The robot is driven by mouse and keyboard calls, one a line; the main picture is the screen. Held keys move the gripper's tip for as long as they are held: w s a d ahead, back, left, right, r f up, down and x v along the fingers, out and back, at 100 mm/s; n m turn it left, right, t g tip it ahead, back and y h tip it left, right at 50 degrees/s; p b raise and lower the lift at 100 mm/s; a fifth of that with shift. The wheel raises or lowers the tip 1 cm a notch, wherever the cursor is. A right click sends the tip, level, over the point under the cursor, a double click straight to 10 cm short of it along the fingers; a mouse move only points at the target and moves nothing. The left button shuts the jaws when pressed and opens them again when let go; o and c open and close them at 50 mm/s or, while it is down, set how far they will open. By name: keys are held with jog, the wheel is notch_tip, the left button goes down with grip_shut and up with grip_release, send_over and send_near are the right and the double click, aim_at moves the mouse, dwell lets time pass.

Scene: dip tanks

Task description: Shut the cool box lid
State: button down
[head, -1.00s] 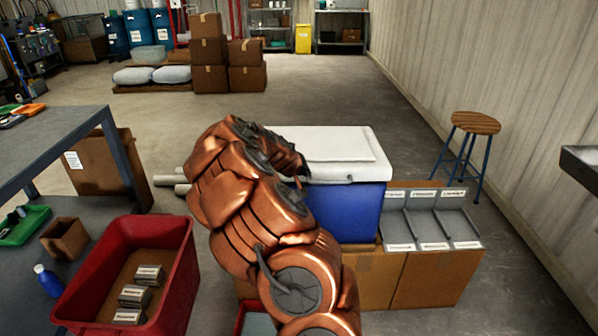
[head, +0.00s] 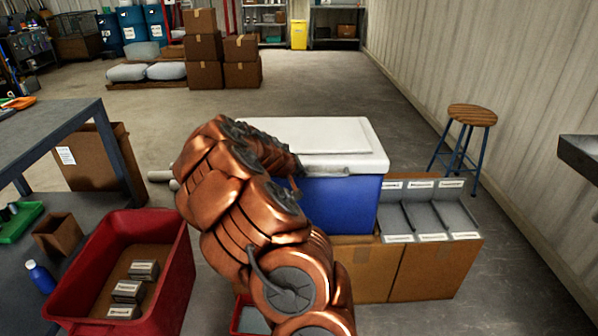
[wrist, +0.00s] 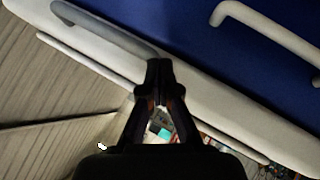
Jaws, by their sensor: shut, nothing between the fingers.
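The cool box has a blue body (head: 340,205) and a white lid (head: 325,135). In the head view the lid lies flat across the top of the body; I cannot tell if it is fully flush. My copper arm covers its left part. In the wrist view the pale lid edge (wrist: 215,115) runs diagonally beside the blue wall (wrist: 200,30), which carries a white handle (wrist: 265,25). My gripper (wrist: 158,66) is shut and empty, its tips over or close to the lid edge; contact is unclear. My arm mostly hides it in the head view.
The cool box stands on cardboard boxes (head: 435,270), with a grey compartment tray (head: 425,215) to its right. A red crate (head: 170,265) stands left of my arm. A stool (head: 472,115) is near the right wall. The floor behind the cool box is clear.

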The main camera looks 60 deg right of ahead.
jog(key=b+v, duration=0.1)
jog(key=v, duration=1.2)
jog(key=shift+w+d+r, duration=0.3)
jog(key=shift+w+r, duration=0.1)
jog(key=shift+w, duration=0.35)
